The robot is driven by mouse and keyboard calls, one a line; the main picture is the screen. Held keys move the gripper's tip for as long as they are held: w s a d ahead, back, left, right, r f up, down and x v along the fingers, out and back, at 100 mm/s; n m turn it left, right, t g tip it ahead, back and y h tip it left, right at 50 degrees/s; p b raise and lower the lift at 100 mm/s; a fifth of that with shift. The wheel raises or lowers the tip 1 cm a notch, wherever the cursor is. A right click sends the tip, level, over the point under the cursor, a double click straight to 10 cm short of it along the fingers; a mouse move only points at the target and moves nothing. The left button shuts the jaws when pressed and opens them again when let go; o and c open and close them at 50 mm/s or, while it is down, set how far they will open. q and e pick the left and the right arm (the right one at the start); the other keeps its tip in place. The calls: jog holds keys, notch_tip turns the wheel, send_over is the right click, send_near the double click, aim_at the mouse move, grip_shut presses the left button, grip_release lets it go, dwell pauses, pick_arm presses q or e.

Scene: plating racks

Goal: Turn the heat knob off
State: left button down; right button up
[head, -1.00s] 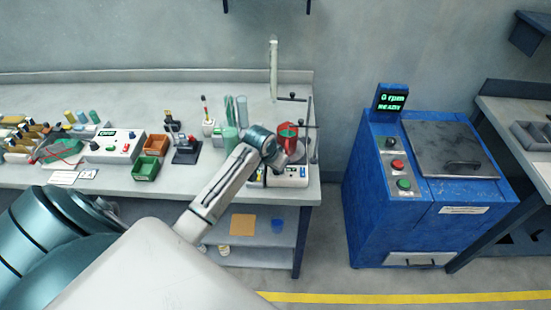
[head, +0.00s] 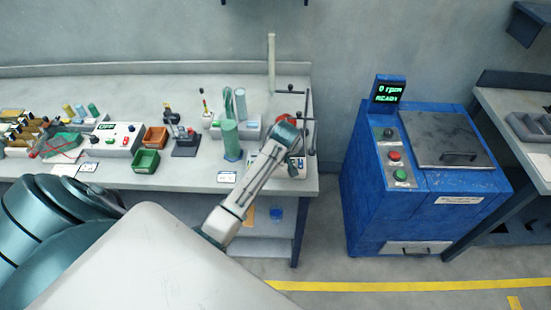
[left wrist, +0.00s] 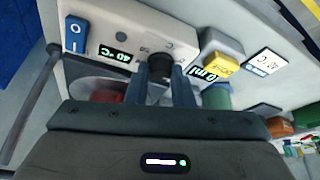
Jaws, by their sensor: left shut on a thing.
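The heat knob (left wrist: 160,66) is a dark round knob on the white front panel of the hotplate (left wrist: 135,28) in the left wrist view. A small display (left wrist: 115,53) on that panel reads about 40 °C, and a blue switch (left wrist: 75,33) sits at its left. My left gripper (left wrist: 162,72) has its two fingers on either side of the knob, closed on it. In the head view my left arm's wrist covers most of the hotplate, and the knob is hidden there. My right gripper is not in view.
A stand rod (head: 309,120) rises at the bench's right end. A green cylinder (head: 231,140) and a black-and-grey device (head: 185,142) stand to the left. A blue machine (head: 425,185) stands right, across a floor gap.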

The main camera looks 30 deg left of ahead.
pick_arm(q)
jog(key=shift+w+r+n+g+y, duration=0.1)
jog(key=shift+n+g+y, duration=0.15)
jog(key=shift+n, duration=0.55)
jog(key=shift+w+r+n+g+y, duration=0.15)
jog(key=shift+n+g, duration=0.1)
jog(key=shift+n, duration=0.55)
jog(key=shift+f, duration=0.1)
jog(key=c, duration=1.5)
grip_release()
jog(key=shift+s, duration=0.1)
jog(key=shift+c, duration=0.2)
jog(key=shift+d, duration=0.15)
jog(key=b+v, duration=0.3)
jog(key=v, duration=0.7)
jog(key=shift+r, duration=0.35)
